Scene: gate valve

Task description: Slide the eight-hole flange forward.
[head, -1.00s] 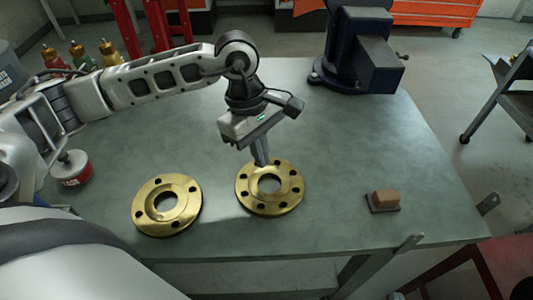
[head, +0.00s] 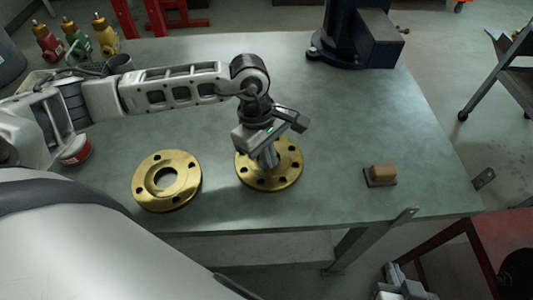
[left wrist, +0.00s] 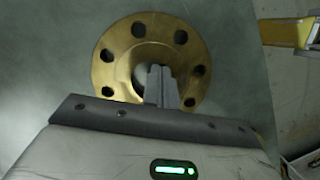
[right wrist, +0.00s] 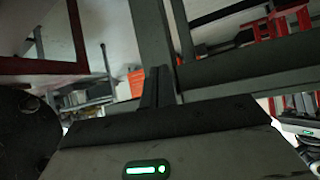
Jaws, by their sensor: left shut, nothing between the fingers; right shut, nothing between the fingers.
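Two brass flanges lie flat on the grey-green table. The one with more holes (head: 285,181), seemingly the eight-hole flange, is at the table's middle front. It also shows in the left wrist view (left wrist: 118,45). The other flange (head: 148,197), with fewer holes, lies to its left. My left gripper (head: 268,162) is shut and points down at the middle of the right-hand flange. Its fingertips (left wrist: 156,72) overlap the centre bore; I cannot tell how deep they reach. My right gripper (right wrist: 157,72) is shut and empty, away from the flanges.
A small brown block on a dark base (head: 382,175) lies to the right on the table (head: 330,130). A blue vise (head: 360,40) stands at the back right. The table beyond the flange is mostly clear.

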